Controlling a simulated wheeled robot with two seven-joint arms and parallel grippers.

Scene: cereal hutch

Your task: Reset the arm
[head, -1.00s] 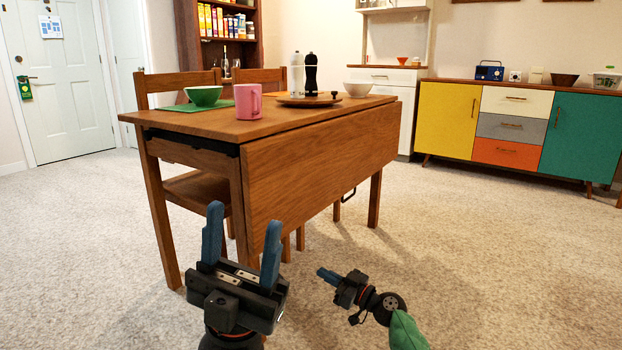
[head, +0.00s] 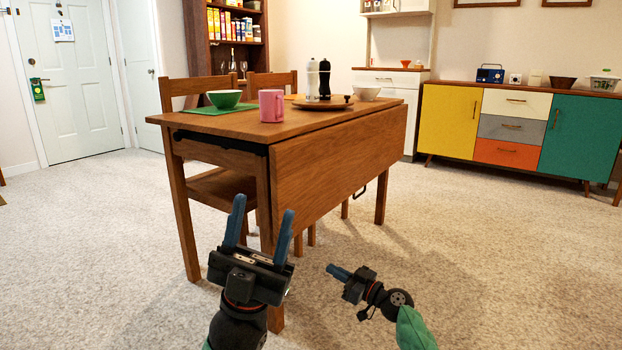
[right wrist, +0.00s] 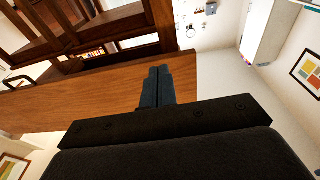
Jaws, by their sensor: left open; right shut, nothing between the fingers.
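My left gripper (head: 259,222) is open and empty in the head view, its two blue fingers pointing up and spread apart. It is in front of the near end of the wooden drop-leaf table (head: 335,170). My right gripper (head: 338,272) is lower and further right in the head view, over the carpet, its blue fingers together and pointing left. In the right wrist view the fingers (right wrist: 157,84) lie side by side with nothing between them, and the table's wood shows behind them.
On the table stand a green bowl (head: 224,98), a pink mug (head: 271,106), a white bowl (head: 366,92) and white and black mills on a wooden tray (head: 321,104). Chairs stand on the table's left. A coloured sideboard (head: 521,128) is at the back right. Carpet (head: 480,260) on the right is clear.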

